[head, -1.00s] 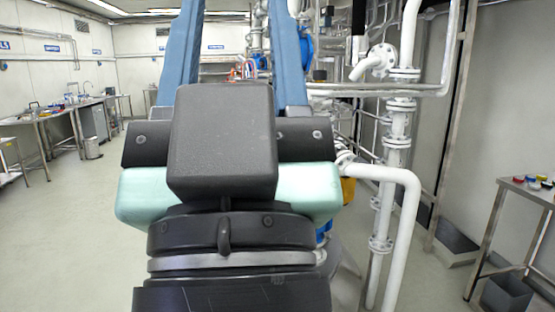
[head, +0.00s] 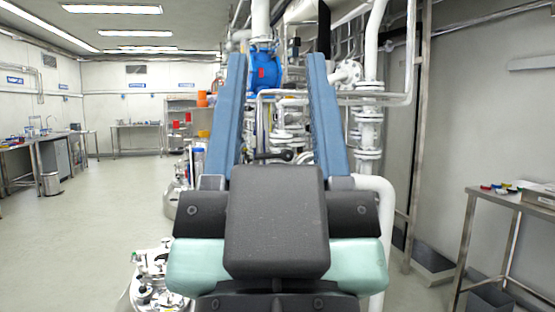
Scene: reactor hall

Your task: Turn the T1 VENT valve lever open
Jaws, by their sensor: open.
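My gripper (head: 278,62) reaches forward from the bottom centre of the head view, its two long blue fingers spread apart with nothing held between them. Between the fingers, beyond my dark palm, a black lever-like handle (head: 272,156) shows among the white pipes. No T1 VENT label can be read, so I cannot tell whether this is the named lever. Its lower surroundings are hidden by my gripper. A large blue valve body (head: 265,68) sits higher up in the pipework behind the fingers.
White flanged pipes (head: 368,130) stand close to the right finger. Steel vessels with fittings (head: 155,285) stand at lower left. Open floor (head: 95,235) lies at left; benches line the far left wall.

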